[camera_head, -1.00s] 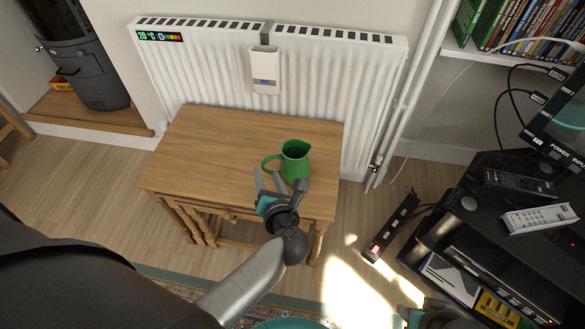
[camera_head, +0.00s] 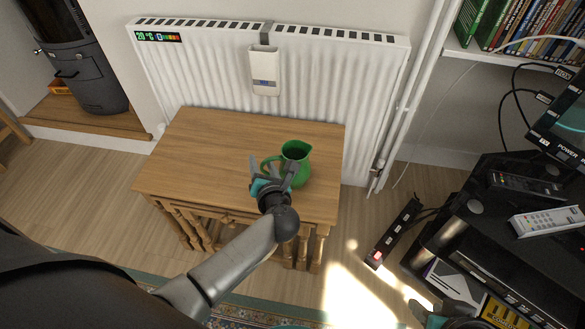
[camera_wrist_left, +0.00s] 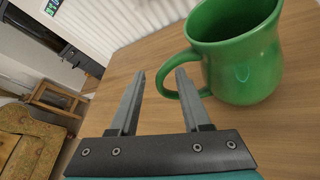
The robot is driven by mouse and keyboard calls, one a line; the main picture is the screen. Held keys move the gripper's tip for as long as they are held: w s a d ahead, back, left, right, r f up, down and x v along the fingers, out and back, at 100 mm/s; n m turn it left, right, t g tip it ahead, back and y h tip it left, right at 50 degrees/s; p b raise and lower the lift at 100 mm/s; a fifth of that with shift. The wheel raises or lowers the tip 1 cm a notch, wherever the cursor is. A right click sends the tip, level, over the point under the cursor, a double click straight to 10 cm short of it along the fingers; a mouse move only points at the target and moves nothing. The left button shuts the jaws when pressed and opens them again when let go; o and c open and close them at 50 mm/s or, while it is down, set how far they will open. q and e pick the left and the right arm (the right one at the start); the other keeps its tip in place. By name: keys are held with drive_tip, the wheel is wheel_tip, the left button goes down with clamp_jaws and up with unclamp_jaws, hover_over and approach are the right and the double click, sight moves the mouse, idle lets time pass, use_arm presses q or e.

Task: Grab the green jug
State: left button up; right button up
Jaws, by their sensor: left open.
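The green jug (camera_head: 295,160) stands upright on the wooden table (camera_head: 215,150), its handle toward the left. My left gripper (camera_head: 272,165) is open at the jug's handle side, near the table's front right. In the left wrist view the jug (camera_wrist_left: 240,60) fills the upper right. The outer curve of its handle shows between the two open fingertips (camera_wrist_left: 160,74). The right-hand finger overlaps the handle loop; I cannot tell whether it touches. My right gripper (camera_head: 445,314) shows only partly at the bottom edge, its fingers unclear.
A white radiator (camera_head: 215,70) stands behind the table. To the right are a power strip (camera_head: 395,233) on the floor and a black media stand with remotes (camera_head: 548,220). The table's left half is clear.

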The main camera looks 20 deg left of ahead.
use_arm(q)
clamp_jaws()
idle(1.3)
